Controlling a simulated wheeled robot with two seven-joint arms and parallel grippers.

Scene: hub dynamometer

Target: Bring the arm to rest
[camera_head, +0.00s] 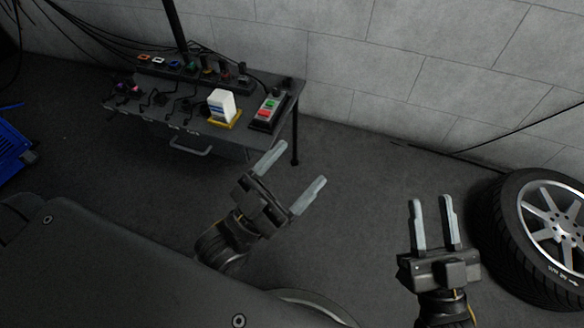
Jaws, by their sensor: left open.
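My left gripper (302,163) is in the middle of the head view, in front of the small table's right end. Its two pale fingers are spread wide, with nothing between them. My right gripper (431,200) is at the lower right, pointing up in the picture, to the left of the tyre. Its two fingers stand apart with a narrower gap and nothing between them. Both grippers appear apart from the things around them.
A dark table (165,125) by the wall holds a white box (221,104) on a yellow base, a control box (267,110) with green and red buttons, and several cables. A wheel (510,225) stands at the right. A blue object (12,140) is at far left. Floor between is clear.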

